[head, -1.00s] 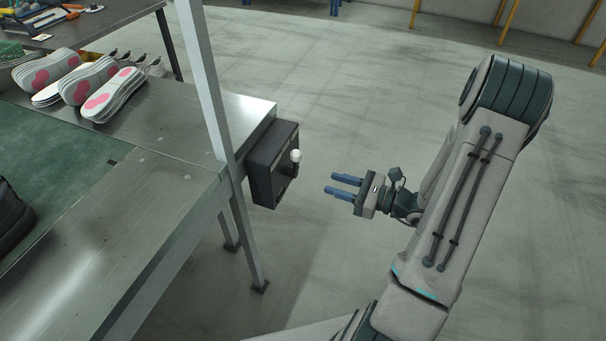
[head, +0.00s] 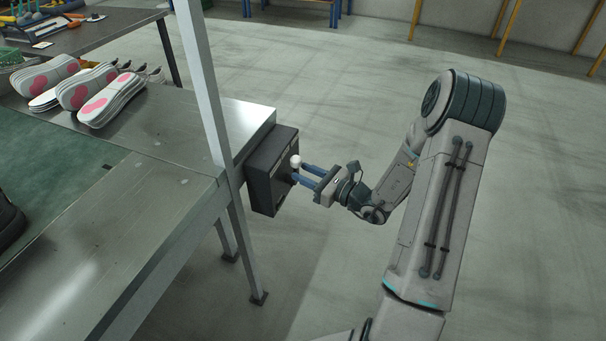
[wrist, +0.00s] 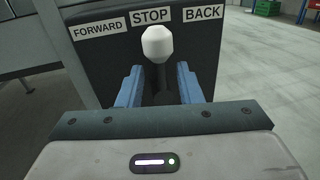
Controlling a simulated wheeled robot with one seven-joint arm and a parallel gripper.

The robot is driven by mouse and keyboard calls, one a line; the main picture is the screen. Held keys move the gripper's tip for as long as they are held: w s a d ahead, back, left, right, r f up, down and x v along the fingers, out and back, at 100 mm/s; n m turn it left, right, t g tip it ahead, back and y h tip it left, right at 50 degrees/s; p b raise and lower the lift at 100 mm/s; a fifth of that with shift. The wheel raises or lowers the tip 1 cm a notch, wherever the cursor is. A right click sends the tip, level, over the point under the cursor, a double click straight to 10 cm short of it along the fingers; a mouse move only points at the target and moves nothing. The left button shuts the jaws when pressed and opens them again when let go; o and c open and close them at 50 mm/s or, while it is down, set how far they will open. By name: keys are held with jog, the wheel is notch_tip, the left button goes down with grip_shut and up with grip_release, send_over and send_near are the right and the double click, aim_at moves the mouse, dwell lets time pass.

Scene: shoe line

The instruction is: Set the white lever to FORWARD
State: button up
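The white lever (wrist: 158,44) stands upright in the wrist view on a dark control box, under the STOP label (wrist: 150,16). The FORWARD label (wrist: 99,28) is to its left and the BACK label (wrist: 202,24) to its right. In the head view the lever's white knob (head: 295,161) shows on the side of the black box (head: 268,178) at the table's end. My gripper (wrist: 159,84) is open, with one blue finger on each side of the lever's stem. A gap shows between the fingers and the stem; I cannot tell if either touches.
A metal table (head: 170,183) with a steel post (head: 208,85) stands to the left of the box. Stacks of white and pink soles (head: 108,98) lie on it. The floor (head: 320,110) beyond and to the right of the box is clear.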

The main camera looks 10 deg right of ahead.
jog(key=shift+w+a, duration=0.35)
jog(key=shift+w, duration=0.05)
grip_shut()
